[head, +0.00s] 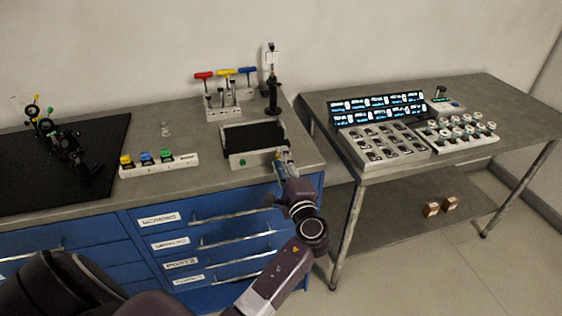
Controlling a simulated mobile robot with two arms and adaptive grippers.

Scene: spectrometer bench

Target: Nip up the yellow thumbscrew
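A dark optical mount (66,143) stands on the black breadboard (25,178) at the far left. Small yellow knobs (33,110) show on its upper part, with green and orange ones near them; I cannot tell which is the thumbscrew. My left gripper (285,158) is at the right front corner of the black-topped tray (239,161), far to the right of the mount. Its fingers are small and partly lost against the tray and bench, so I cannot tell whether they are open or touching anything. My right gripper is not in view.
A white strip (183,166) carries yellow, blue and green blocks. Red, yellow and blue T-handle drivers (226,73) stand in a rack behind the tray. A dark upright tool (273,90) is beside them. A second table (480,160) at right holds displays and trays.

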